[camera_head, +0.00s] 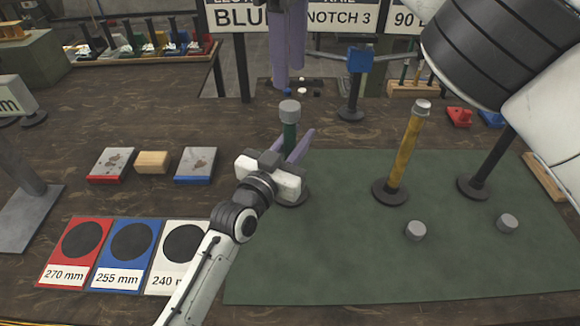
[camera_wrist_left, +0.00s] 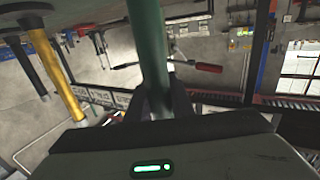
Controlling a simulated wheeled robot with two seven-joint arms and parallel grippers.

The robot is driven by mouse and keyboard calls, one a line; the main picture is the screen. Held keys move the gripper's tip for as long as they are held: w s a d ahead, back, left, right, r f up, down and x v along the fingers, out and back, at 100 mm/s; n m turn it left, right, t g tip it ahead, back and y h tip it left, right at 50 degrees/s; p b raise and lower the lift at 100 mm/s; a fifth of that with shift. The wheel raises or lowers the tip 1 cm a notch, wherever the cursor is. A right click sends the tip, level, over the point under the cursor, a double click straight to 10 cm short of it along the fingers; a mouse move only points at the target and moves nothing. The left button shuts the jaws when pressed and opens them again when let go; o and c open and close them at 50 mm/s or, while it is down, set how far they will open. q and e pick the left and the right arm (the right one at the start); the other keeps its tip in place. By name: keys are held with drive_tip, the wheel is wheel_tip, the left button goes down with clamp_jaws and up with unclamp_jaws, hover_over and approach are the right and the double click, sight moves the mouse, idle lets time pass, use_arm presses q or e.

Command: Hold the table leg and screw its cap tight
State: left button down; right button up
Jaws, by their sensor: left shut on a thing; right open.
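The green table leg (camera_head: 289,138) stands upright in a dark round base at the left part of the green mat (camera_head: 330,250). A grey cap (camera_head: 290,108) sits on its top; how tight it is cannot be told. My left gripper (camera_head: 290,150) is shut on this leg below the cap. The left wrist view shows the green leg (camera_wrist_left: 150,50) between the fingers (camera_wrist_left: 160,98). My right gripper (camera_head: 288,75) is open and points down above the cap, apart from it. Its fingertips partly overlap each other in the head view.
A yellow leg (camera_head: 404,155) with a grey cap and a dark leg (camera_head: 493,155) stand to the right. Two loose grey caps (camera_head: 415,231) (camera_head: 508,222) lie on the mat. Red, blue and white length cards (camera_head: 125,278) lie at the left. The mat's front is clear.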

sight(290, 105)
drive_tip(key=shift+f, duration=3.9)
drive_tip(key=shift+c, duration=0.4)
drive_tip(key=c, duration=1)
drive_tip(key=o, duration=1.2)
drive_tip(key=shift+r, duration=0.1)
drive_tip(key=shift+r, duration=3.7)
